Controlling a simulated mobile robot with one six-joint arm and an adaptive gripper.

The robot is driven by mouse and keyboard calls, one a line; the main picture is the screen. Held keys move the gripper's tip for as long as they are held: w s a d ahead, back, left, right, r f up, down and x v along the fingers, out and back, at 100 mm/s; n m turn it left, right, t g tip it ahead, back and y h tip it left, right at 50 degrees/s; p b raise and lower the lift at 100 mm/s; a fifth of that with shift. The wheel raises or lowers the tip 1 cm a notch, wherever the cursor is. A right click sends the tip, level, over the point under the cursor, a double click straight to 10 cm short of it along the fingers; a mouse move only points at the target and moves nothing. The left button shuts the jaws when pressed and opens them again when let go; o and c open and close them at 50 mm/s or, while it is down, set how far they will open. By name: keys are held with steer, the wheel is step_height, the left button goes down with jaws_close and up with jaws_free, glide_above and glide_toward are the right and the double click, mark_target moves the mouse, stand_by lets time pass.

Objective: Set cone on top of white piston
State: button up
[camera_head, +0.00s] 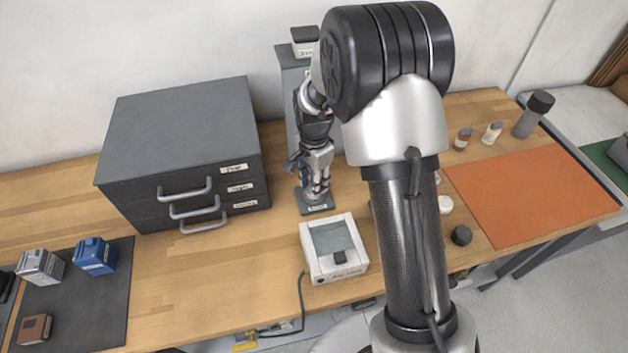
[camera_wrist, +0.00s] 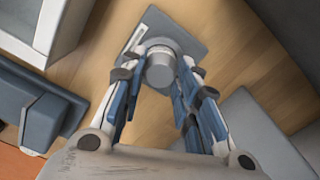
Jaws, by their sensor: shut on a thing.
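My gripper (camera_head: 316,183) is low over a small dark grey base plate (camera_head: 318,209) with a label. In the wrist view my gripper (camera_wrist: 162,72) has its blue-padded fingers on both sides of a light grey round part (camera_wrist: 160,69), shut on it. This part is in line with the base plate (camera_wrist: 186,29). Whether it touches the plate or another part below is hidden, and I cannot tell surely whether it is the cone. I cannot identify the white piston surely; a small white round piece (camera_head: 445,204) stands right of my arm.
A dark drawer cabinet (camera_head: 180,120) stands left of my gripper. A white box (camera_head: 348,268) is in front of the plate. A dark round piece (camera_head: 461,235), an orange mat (camera_head: 535,195) and a grey cylinder (camera_head: 528,120) are right.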

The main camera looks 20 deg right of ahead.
stand_by(0.8)
steer(key=o, duration=1.2)
steer(key=shift+o, duration=0.2)
steer(key=o, duration=0.4)
steer(key=shift+r, duration=0.1)
steer(key=shift+r+p, duration=2.7)
steer(key=shift+r, duration=0.65)
